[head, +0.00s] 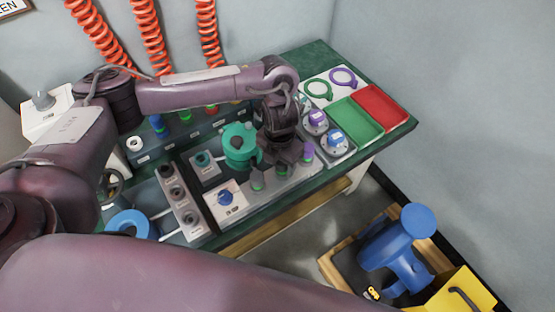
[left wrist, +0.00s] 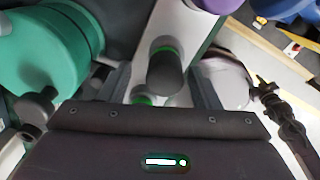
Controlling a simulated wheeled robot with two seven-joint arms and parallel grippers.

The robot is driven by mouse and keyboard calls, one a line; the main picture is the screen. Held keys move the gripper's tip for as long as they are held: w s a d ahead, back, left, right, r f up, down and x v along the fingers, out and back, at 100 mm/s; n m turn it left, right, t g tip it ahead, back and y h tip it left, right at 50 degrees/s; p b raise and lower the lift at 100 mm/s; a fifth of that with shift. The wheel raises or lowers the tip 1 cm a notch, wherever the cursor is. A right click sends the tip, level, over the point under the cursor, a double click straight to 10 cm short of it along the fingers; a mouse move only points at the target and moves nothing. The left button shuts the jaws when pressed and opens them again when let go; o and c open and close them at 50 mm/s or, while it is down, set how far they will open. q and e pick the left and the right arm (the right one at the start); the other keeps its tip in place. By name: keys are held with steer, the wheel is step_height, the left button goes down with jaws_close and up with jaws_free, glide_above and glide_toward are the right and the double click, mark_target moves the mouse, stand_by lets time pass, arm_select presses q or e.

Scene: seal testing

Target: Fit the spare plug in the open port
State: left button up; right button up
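My left gripper (head: 284,158) points down over the front of the bench, beside a teal housing (head: 240,145). In the left wrist view its fingers (left wrist: 163,88) are apart, with a dark cylindrical plug (left wrist: 165,72) showing between them and a gap on both sides. The plug has a green ring and stands on a grey rail (left wrist: 190,35). The teal housing (left wrist: 45,50) also shows at left with dark knobs; I cannot tell which port is open.
A green tray (head: 352,122) and a red tray (head: 380,105) lie at the bench's right end, beside two round gauges (head: 335,138). A grey block with several sockets (head: 177,195) and a blue-knobbed box (head: 225,198) stand left. A blue machine (head: 395,250) stands on the floor.

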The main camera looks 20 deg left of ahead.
arm_select(q)
steer(key=shift+f, duration=0.45)
arm_select(e)
steer(key=shift+w+f, duration=0.15)
steer(key=shift+f, duration=0.4)
arm_select(q)
steer(key=shift+d, duration=0.1)
steer(key=shift+w+d, duration=0.15)
steer(key=shift+d, duration=0.1)
steer(key=r+p, duration=0.1)
steer(key=r, duration=0.2)
steer(key=r+p, duration=0.1)
steer(key=r, duration=0.1)
steer(key=r+p, duration=0.1)
steer(key=r, duration=0.2)
steer(key=shift+a+r, duration=0.35)
arm_select(e)
step_height(320, 180, up, 3)
steer(key=shift+d+f, duration=0.1)
steer(key=shift+d, duration=0.05)
steer(key=shift+s, duration=0.2)
